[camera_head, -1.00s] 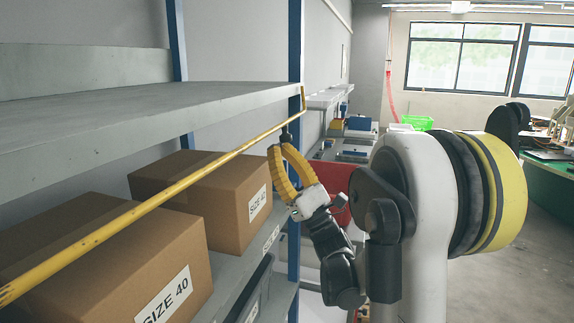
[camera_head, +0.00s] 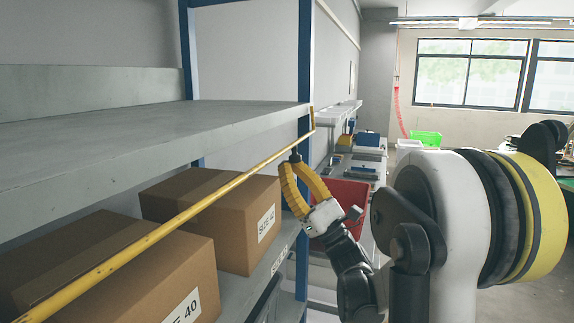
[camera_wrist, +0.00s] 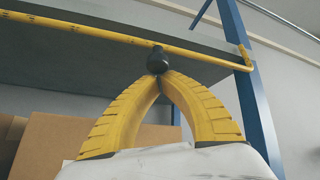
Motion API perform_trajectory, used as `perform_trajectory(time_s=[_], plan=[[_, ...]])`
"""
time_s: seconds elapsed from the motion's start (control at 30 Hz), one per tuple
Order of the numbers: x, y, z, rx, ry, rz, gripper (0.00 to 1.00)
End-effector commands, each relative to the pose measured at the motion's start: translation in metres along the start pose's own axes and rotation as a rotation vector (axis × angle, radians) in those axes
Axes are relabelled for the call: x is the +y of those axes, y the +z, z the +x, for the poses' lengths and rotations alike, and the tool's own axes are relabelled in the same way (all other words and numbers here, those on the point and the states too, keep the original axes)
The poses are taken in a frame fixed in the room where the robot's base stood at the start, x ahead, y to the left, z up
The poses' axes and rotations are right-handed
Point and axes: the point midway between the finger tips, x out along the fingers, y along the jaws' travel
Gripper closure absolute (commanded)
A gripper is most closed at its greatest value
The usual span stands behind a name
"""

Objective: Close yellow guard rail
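The yellow guard rail (camera_head: 150,238) runs along the front of the shelving, from the near lower left to the far post, where its end bends up at the shelf corner. It also crosses the top of the wrist view (camera_wrist: 85,28), with the bent end at right. A black round knob (camera_wrist: 158,60) sits on its underside. My gripper (camera_head: 294,166) has yellow fingers whose tips meet in a point right at the bottom of the knob. In the wrist view the closed fingertips (camera_wrist: 161,76) appear to touch the knob, not wrap around it.
A grey shelf board (camera_head: 120,133) lies behind and above the rail. A blue post (camera_head: 304,200) and red bin (camera_head: 347,196) are near my gripper. Floor is free at right.

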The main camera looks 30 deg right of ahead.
Motion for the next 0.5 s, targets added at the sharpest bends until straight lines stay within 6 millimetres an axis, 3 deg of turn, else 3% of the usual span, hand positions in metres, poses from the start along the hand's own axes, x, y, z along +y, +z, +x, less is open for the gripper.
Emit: perform_trajectory(time_s=[0.5], plan=[[-0.009, 0.015, -0.008, 0.129, 0.058, -0.025, 1.00]])
